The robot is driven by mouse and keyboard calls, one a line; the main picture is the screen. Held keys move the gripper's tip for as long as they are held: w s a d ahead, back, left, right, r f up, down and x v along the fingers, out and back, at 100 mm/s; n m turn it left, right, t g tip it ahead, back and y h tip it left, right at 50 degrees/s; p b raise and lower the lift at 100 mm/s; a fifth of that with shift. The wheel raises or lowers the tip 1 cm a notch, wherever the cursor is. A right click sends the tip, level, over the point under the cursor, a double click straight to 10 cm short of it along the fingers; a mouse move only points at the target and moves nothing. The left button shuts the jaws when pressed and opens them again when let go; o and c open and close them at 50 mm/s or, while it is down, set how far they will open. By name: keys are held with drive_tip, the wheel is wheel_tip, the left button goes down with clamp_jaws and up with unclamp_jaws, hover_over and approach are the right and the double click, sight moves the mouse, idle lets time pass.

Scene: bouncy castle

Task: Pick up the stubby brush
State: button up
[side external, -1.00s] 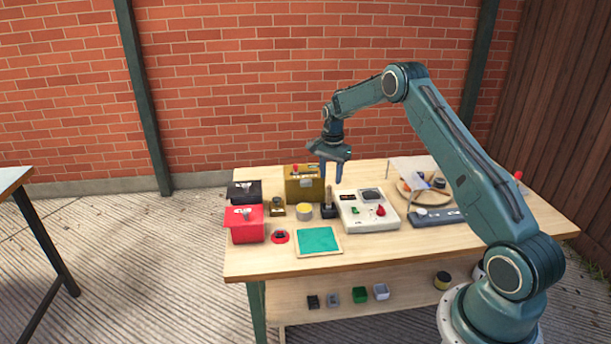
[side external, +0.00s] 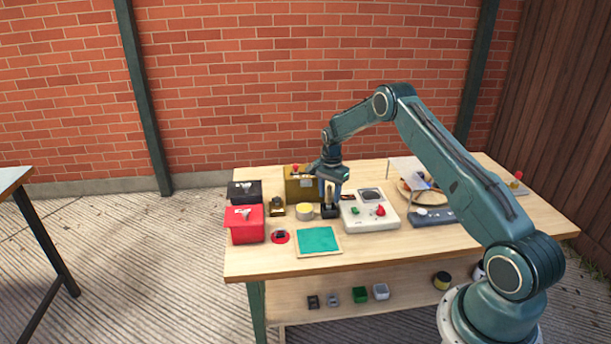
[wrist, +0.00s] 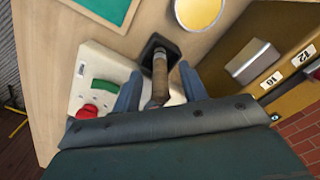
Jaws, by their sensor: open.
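The stubby brush (side external: 330,211) stands upright on the table, its wide black end down and its handle up. In the wrist view the brush (wrist: 160,75) shows a brown handle with a pale band, rising from a square black base. My gripper (side external: 330,190) is right above it and pointing down. In the wrist view the blue fingers of my gripper (wrist: 160,86) are open, one on each side of the handle. The handle's top is partly hidden by the gripper body. I cannot tell whether either finger touches the handle.
A white console (side external: 370,222) with a red knob stands close on the right. A yellow-topped round tin (side external: 302,211) is close on the left. A brass-coloured box (side external: 300,188) stands just behind. A green panel (side external: 318,240) lies in front.

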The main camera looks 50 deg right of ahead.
drive_tip(key=shift+f, duration=0.85)
clamp_jaws()
